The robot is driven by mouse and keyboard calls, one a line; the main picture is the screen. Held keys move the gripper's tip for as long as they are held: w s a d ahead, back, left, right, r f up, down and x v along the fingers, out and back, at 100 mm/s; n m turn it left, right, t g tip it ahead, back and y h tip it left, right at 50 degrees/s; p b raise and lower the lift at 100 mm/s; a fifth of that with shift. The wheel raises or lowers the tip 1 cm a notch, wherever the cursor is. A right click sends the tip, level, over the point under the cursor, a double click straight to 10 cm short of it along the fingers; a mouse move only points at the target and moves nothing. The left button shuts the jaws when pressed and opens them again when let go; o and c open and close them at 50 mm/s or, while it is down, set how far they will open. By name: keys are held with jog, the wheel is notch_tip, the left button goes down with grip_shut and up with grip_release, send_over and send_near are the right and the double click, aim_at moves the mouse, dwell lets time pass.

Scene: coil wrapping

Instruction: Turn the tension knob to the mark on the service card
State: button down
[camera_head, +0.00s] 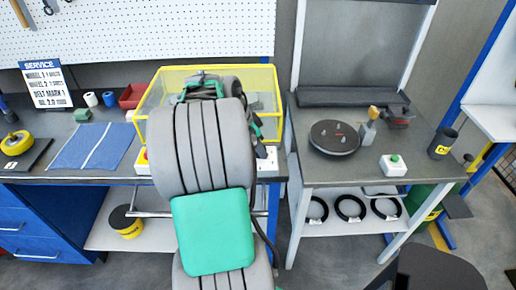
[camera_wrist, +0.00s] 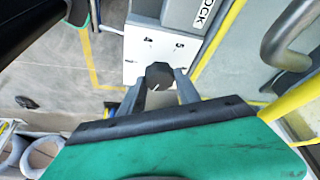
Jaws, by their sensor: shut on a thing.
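The dark tension knob (camera_wrist: 159,74) sits on a white plate (camera_wrist: 147,47) with a few small dark marks, in the wrist view. A short light line shows on the knob's face; which mark it points to is too small to tell. My gripper (camera_wrist: 160,85) is shut on the knob, one finger on each side. In the head view my arm hides the gripper and the knob. The service card (camera_head: 46,85) stands at the back left of the bench; its lines mention wheels, a belt mark that looks like 1, and oil.
A yellow-framed clear guard (camera_head: 160,97) stands around my arm on the bench. In the wrist view a yellow bar (camera_wrist: 290,102) and a grey curved handle (camera_wrist: 287,48) are close on the right. A blue mat (camera_head: 90,146) lies left; a side table (camera_head: 325,172) stands right.

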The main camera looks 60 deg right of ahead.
jog(key=n+t+b, duration=0.1)
jog(key=n+b, duration=0.1)
jog(key=n+h+b, duration=0.1)
jog(key=n, duration=0.2)
jog(key=shift+s+f+t+b, duration=0.15)
jog(key=shift+s+t+b, duration=0.05)
jog(key=shift+t+b, duration=0.2)
jog(key=shift+n+t+b, duration=0.8)
jog(key=shift+n+b, duration=0.25)
jog(key=shift+n, duration=1.25)
jog(key=c, duration=0.9)
grip_release()
jog(key=v, duration=0.8)
jog(key=shift+s, duration=0.1)
jog(key=shift+d, duration=0.1)
